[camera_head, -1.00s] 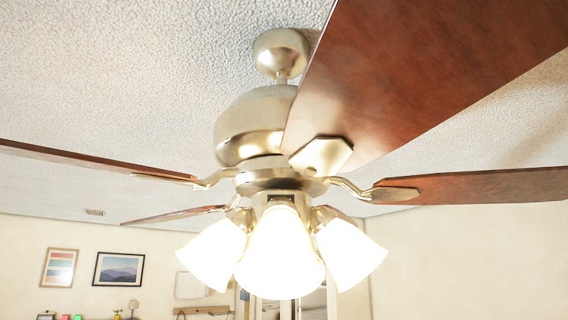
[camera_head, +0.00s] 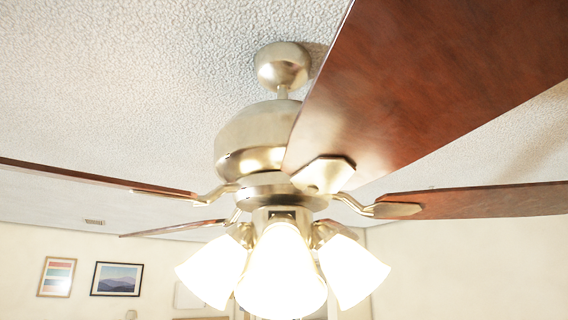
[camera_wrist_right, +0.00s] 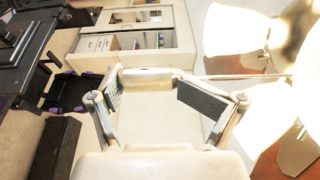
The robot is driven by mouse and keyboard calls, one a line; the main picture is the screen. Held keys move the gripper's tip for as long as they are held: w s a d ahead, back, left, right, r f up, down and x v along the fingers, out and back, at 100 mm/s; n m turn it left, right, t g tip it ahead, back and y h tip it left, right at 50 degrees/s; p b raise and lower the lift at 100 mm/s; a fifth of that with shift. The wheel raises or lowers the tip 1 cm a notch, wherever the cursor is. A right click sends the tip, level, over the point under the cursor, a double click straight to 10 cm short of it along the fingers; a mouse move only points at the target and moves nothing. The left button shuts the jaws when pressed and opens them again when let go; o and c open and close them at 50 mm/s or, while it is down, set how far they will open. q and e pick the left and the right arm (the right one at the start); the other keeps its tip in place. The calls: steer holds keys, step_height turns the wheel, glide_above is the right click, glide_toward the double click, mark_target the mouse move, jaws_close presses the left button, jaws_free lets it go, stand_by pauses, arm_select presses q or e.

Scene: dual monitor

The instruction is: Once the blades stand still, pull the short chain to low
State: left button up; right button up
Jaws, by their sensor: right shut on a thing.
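The ceiling fan (camera_head: 250,135) has a brass body, and its wooden blades, such as the large front one (camera_head: 430,90), look sharp and hold the same places around the hub. Its bell-shaped lamp shades (camera_head: 281,275) glow white and also show in the right wrist view (camera_wrist_right: 232,32). In that view my right gripper (camera_wrist_right: 155,92) is shut on a pull chain by its brass cylindrical end (camera_wrist_right: 150,78). A thin line of chain runs from it rightward toward the lamps. I cannot tell its length. The head view shows no chain and neither gripper.
Other blades reach out left (camera_head: 90,175) and right (camera_head: 480,201) near the textured ceiling (camera_head: 130,80). Framed pictures (camera_head: 117,279) hang on the far wall. The right wrist view shows a pale cabinet (camera_wrist_right: 150,35) and a dark desk (camera_wrist_right: 55,40) beyond the gripper.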

steer(key=shift+o, duration=0.4)
steer(key=b+v, duration=0.3)
steer(key=v, duration=0.4)
steer(key=shift+s+d, duration=0.2)
steer(key=shift+s, duration=0.05)
steer(key=shift+s+a, duration=0.15)
steer(key=shift+a, duration=0.1)
